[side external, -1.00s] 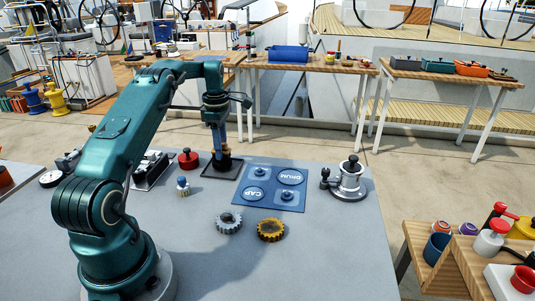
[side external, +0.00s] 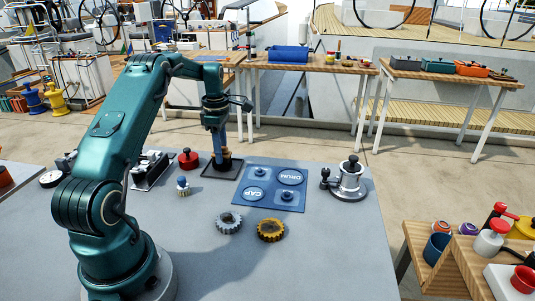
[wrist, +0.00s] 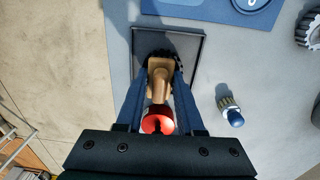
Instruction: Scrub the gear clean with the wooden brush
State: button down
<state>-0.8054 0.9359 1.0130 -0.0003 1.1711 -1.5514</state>
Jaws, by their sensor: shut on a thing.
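My gripper (side external: 220,141) is shut on the wooden brush (wrist: 161,85), whose pale brown body shows between the blue fingers in the wrist view. In the side view the brush (side external: 223,158) stands about upright at the tray. A golden-brown gear (side external: 270,229) with dark patches lies on the grey table, front right of the tray. A clean-looking silver gear (side external: 229,222) lies just left of it; part of a gear (wrist: 311,28) shows at the wrist view's right edge.
A small blue-knobbed brush (side external: 183,187) stands left of the tray. A red pot (side external: 188,160) and a metal bracket (side external: 151,171) are further left. The blue CAP/DRUM mat (side external: 269,188) lies to the right, with a metal winch (side external: 349,181) beyond. The table front is clear.

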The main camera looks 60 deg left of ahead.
jog(key=shift+s+d+f, duration=0.1)
jog(key=shift+s+d, duration=0.4)
jog(key=shift+d, duration=0.35)
jog(key=shift+s+d+f, duration=0.1)
jog(key=shift+s+d, duration=0.35)
jog(key=shift+d, duration=0.35)
notch_tip(320, 180, up, 6)
jog(key=shift+a+r, duration=0.15)
jog(key=shift+r, duration=0.05)
jog(key=shift+w, duration=0.1)
notch_tip(320, 180, up, 3)
dwell(0.4)
